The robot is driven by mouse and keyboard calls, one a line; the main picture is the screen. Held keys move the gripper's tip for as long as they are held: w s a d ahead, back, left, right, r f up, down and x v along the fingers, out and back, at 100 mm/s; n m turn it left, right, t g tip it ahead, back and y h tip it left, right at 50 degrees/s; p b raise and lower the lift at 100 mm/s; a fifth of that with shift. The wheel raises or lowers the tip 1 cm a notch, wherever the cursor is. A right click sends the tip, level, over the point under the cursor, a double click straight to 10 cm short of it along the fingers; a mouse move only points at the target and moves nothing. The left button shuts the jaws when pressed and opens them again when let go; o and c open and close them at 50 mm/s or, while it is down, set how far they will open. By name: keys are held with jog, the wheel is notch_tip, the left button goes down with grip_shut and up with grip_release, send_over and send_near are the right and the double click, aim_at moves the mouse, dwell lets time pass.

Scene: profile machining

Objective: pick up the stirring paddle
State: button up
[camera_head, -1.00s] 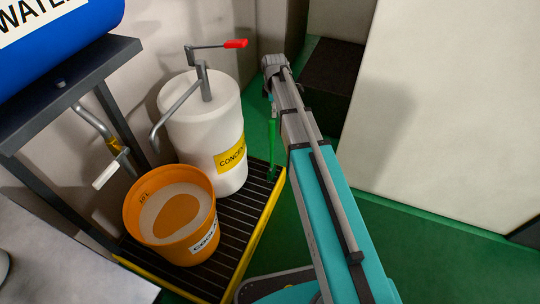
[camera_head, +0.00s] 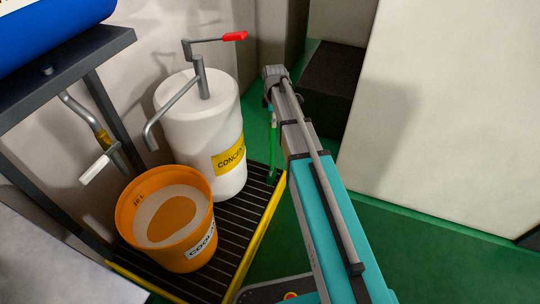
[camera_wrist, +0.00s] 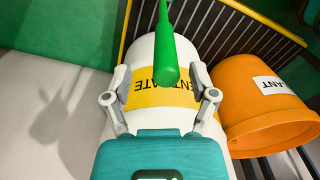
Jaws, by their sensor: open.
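The stirring paddle shows as a green shaft (camera_head: 272,148) standing upright near the right edge of the drip tray, just right of the white drum. In the wrist view its green handle (camera_wrist: 165,45) comes in from the top, and its rounded end lies between my fingertips in the picture. My gripper (camera_wrist: 160,78) is open with nothing clamped, one finger on each side of the handle's end. I cannot tell how deep the handle sits between them. The paddle's lower end is not clear. In the head view the gripper is mostly hidden by my arm.
The white concentrate drum (camera_head: 188,122) has a pump with a red handle (camera_head: 234,36). An orange coolant bucket (camera_head: 190,258) stands on the yellow-edged tray (camera_head: 263,220). A blue water barrel (camera_head: 55,30) rests on a dark stand at left. Green floor (camera_head: 430,250) is clear at right.

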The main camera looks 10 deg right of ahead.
aim_at(272, 129)
jog(key=shift+f, duration=0.1)
jog(key=f+b, duration=0.3)
jog(key=shift+s+a+f+b, duration=0.1)
jog(key=shift+a+f+b, duration=0.05)
jog(key=shift+a+b, duration=0.2)
jog(key=shift+f+b, duration=0.8)
jog(key=shift+f, duration=0.05)
jog(key=shift+c, duration=0.2)
grip_shut()
